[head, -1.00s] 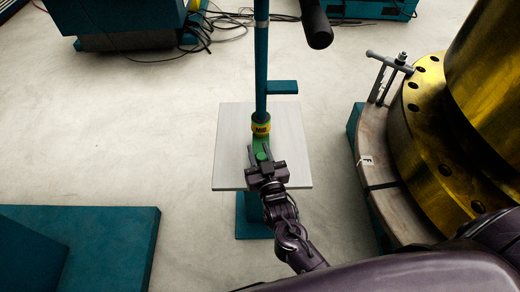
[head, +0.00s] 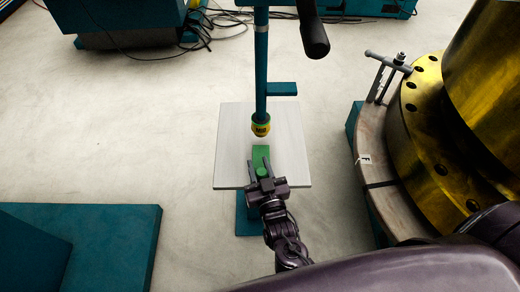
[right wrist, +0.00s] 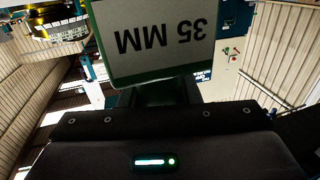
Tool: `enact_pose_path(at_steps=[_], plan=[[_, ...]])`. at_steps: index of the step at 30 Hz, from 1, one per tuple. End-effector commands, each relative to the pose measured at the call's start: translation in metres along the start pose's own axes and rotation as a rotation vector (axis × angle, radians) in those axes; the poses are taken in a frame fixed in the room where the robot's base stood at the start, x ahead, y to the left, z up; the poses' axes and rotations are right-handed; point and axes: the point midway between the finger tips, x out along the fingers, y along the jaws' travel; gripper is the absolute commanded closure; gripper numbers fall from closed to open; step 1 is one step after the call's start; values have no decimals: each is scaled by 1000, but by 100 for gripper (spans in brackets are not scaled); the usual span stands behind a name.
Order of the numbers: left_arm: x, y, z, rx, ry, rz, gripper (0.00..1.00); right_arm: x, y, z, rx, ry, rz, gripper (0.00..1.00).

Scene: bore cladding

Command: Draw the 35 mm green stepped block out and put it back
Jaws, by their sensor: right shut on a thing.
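The green stepped block (head: 261,153) is over the grey plate, in front of the teal post. My right gripper (head: 260,168) is shut on the block's near end, with a finger on each side. In the right wrist view the block (right wrist: 150,78) shows a white label reading "35 MM" upside down. A clear gap separates the block from the post's yellow banded lower end (head: 261,126). I cannot tell how high the block is above the plate. My left gripper is not in view.
The teal post (head: 261,75) has a side arm (head: 282,89). A black cylinder (head: 313,35) hangs at the top. The light grey plate (head: 232,135) has bare room on both sides. A gold flange (head: 425,130) stands to the right. A teal slab (head: 110,230) lies at lower left.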

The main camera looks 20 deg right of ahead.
Motion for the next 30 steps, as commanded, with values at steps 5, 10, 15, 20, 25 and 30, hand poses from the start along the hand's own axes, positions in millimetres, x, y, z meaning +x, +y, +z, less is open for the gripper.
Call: enact_pose_path(at_steps=[5, 10, 15, 20, 25, 30], plan=[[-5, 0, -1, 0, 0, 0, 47, -9, -2, -1, 0, 0, 0, 100], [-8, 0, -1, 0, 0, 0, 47, -17, -4, -1, 0, 0, 0, 100], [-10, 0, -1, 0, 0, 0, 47, -24, -7, -1, 0, 0, 0, 100], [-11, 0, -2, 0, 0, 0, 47, -26, -7, 0, 0, 1, 0, 100], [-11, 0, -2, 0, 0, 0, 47, -26, -7, 0, 0, 1, 0, 100], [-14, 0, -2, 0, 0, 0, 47, -27, -8, -3, 1, 1, 0, 100]])
